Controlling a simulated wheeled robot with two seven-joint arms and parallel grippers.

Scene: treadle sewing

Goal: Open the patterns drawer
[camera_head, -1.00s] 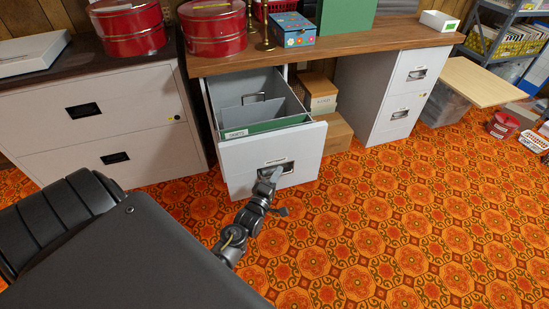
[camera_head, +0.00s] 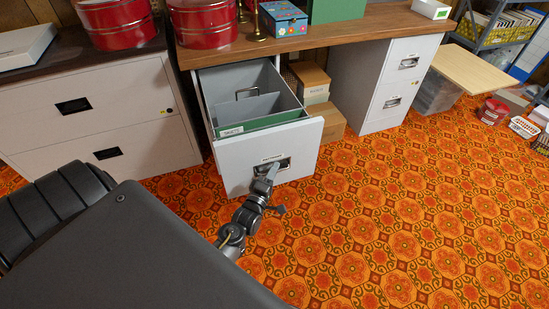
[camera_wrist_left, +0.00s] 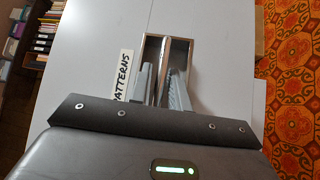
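The patterns drawer (camera_head: 235,160) is the grey file drawer under the left end of the wooden desk. It is pulled well out, showing grey dividers and a green folder (camera_head: 262,123) inside. Its front bears a metal handle (camera_head: 284,163); in the left wrist view the label reading PATTERNS (camera_wrist_left: 122,73) lies beside the handle (camera_wrist_left: 180,50). My left gripper (camera_head: 270,172) is at this handle, its two fingers (camera_wrist_left: 163,88) on either side of the handle's lip, seemingly closed on it. The exact contact is partly hidden. My right gripper is not in view.
A wide grey cabinet (camera_head: 130,130) with red tins (camera_head: 116,22) stands left of the drawer. Cardboard boxes (camera_head: 325,119) sit under the desk (camera_head: 385,22), beside a closed drawer unit (camera_head: 372,85). The patterned orange carpet (camera_head: 400,220) in front is clear.

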